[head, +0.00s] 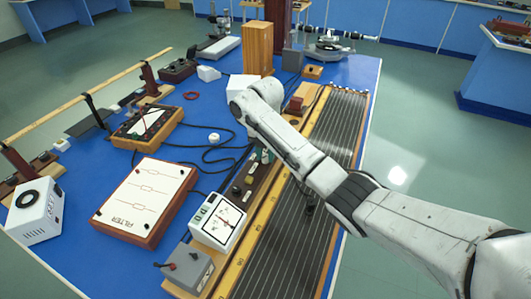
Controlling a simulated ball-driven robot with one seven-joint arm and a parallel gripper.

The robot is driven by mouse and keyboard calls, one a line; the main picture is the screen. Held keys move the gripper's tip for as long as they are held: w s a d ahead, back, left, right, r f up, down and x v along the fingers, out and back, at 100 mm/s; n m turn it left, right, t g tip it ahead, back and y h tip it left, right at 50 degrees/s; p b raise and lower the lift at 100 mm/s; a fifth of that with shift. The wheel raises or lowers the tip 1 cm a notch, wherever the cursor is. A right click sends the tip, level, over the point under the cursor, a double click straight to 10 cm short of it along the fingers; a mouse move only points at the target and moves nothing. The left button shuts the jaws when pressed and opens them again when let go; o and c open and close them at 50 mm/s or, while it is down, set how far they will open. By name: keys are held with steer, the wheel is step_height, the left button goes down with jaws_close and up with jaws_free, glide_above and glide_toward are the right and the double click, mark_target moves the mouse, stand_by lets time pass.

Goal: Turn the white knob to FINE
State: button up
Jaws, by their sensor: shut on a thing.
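My gripper (264,154) points down below my white wrist, at the far end of a long dark brown control strip (238,191) on the blue bench. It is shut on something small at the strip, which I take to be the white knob. The arm and fingers hide most of that knob, so its pointer direction cannot be told. The FINE marking cannot be read. Several small knobs or buttons lie along the strip nearer the front.
A white meter (218,222) and a grey box (188,269) stand at the strip's near end. A long ribbed board (275,250) runs along the right. The FILTER box (146,193), black cables (200,150) and a small white piece (214,138) lie left. A wooden block (258,47) stands behind.

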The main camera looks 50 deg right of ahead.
jaws_close()
steer(key=shift+r+m+p, duration=0.1)
steer(key=shift+m+p, duration=0.2)
steer(key=m+p, duration=0.2)
steer(key=m, duration=0.1)
steer(key=shift+r+m+p, duration=0.1)
steer(key=shift+m+p, duration=0.2)
steer(key=shift+p, duration=0.05)
steer(key=m+p, duration=0.2)
steer(key=m, duration=0.1)
steer(key=shift+m, duration=0.3)
steer(key=m+p, duration=0.1)
steer(key=m, duration=0.2)
steer(key=shift+m, duration=0.3)
steer(key=m+p, duration=0.2)
steer(key=m, duration=0.4)
steer(key=m+p, duration=0.1)
steer(key=m, duration=0.5)
steer(key=shift+m, duration=0.4)
